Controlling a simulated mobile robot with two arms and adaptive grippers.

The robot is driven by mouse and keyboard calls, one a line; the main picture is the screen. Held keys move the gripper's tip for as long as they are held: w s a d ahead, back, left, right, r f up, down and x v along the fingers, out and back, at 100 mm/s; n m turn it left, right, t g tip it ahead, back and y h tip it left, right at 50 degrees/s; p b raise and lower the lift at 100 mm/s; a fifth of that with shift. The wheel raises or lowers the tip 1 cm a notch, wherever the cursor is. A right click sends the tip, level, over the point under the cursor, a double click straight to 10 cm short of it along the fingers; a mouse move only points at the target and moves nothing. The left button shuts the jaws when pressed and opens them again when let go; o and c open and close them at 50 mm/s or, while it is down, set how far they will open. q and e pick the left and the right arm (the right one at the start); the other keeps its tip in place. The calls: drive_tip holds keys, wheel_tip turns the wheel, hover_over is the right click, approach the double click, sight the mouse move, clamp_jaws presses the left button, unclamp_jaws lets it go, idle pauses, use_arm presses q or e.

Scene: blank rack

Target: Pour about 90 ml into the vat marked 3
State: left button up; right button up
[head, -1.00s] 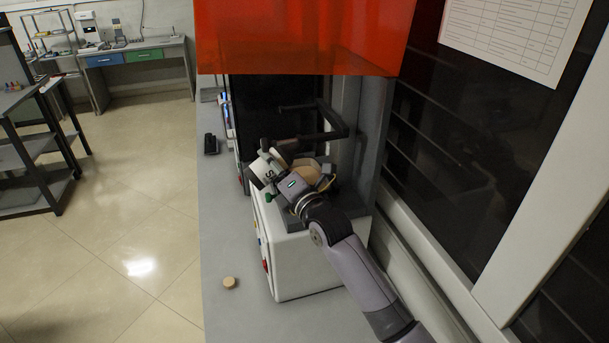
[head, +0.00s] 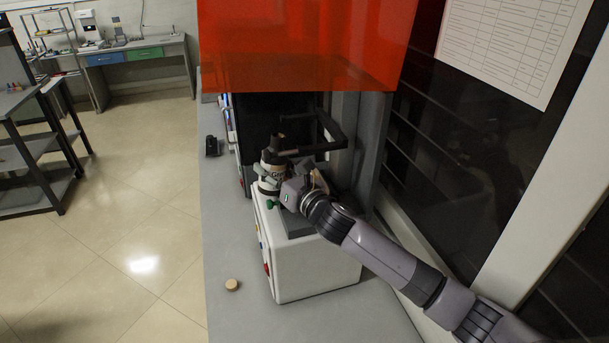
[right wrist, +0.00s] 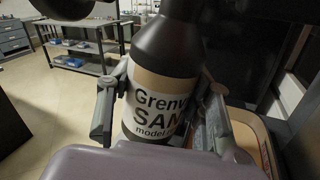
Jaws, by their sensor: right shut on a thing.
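My right gripper (head: 272,187) is shut on a dark bottle (head: 271,166) with a white and tan label. The bottle stands about upright over the front left part of a white printer (head: 312,270). In the right wrist view the bottle (right wrist: 165,95) sits between both fingers, with "SAM" and "model" partly readable. A tan-lined vat (head: 319,181) lies in the printer beside the gripper, mostly hidden by my wrist. Its rim shows at the right in the right wrist view (right wrist: 263,142). No vat number is readable, nor is the liquid level. My left gripper is out of view.
A raised orange hood (head: 300,45) hangs above the printer. A dark bracket (head: 325,140) stands behind the bottle. A small tan disc (head: 232,285) and a small black object (head: 212,146) lie on the grey bench (head: 225,235). The bench's left strip is mostly clear.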

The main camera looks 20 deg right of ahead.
drive_tip(key=shift+a+r+n+p, duration=0.1)
drive_tip(key=shift+r+n+p, duration=0.5)
drive_tip(key=shift+n+p, duration=0.4)
drive_tip(key=shift+a+f, duration=0.1)
drive_tip(key=shift+a, duration=0.05)
